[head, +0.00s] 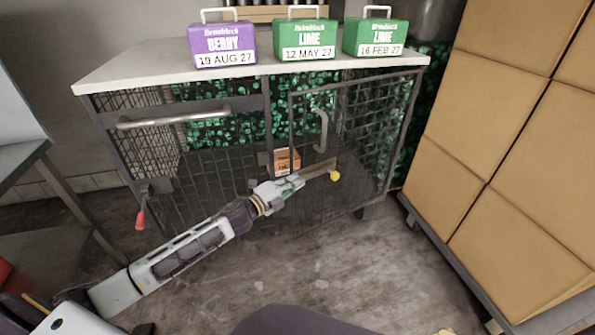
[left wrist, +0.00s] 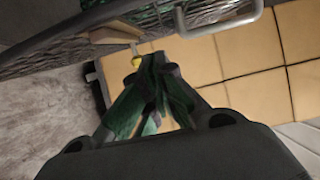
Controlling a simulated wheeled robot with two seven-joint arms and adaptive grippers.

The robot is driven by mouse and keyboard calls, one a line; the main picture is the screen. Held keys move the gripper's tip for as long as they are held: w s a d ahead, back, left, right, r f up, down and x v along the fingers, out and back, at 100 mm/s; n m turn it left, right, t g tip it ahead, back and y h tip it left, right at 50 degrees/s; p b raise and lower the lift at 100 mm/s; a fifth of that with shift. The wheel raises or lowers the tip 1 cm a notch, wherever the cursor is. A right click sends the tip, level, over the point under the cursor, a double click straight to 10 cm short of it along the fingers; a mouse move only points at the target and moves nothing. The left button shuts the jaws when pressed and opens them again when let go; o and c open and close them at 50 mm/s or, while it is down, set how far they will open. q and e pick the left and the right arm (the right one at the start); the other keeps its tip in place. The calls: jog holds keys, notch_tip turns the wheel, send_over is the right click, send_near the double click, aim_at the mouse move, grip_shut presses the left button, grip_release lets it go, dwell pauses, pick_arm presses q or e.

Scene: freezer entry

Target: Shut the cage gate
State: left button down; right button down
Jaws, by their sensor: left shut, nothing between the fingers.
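The mesh cage (head: 266,110) stands under a pale top in the head view. Its gate (head: 356,125) is the dark-framed mesh panel on the right, with an upright grey handle (head: 322,130). A gap shows between the gate's left edge and the middle post, so it looks slightly ajar; how far I cannot tell. My left gripper (head: 298,183) is shut and empty, close to the bar; contact is unclear. My right gripper is not in view.
A purple box (head: 222,44) and two green boxes (head: 305,39) (head: 375,37) stand on the pale top. An orange-labelled box (head: 287,160) shows behind my gripper. Stacked cartons (head: 510,130) stand right. A red-tipped lever (head: 140,218) hangs left. Floor in front is clear.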

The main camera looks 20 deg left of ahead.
aim_at(297, 170)
pick_arm(q)
jog(key=w, duration=0.4)
jog(key=w+b, duration=0.1)
jog(key=w, duration=0.1)
jog(key=shift+a+f, duration=0.1)
jog(key=shift+a, duration=0.2)
jog(key=shift+w+a, duration=0.2)
jog(key=shift+w, duration=0.05)
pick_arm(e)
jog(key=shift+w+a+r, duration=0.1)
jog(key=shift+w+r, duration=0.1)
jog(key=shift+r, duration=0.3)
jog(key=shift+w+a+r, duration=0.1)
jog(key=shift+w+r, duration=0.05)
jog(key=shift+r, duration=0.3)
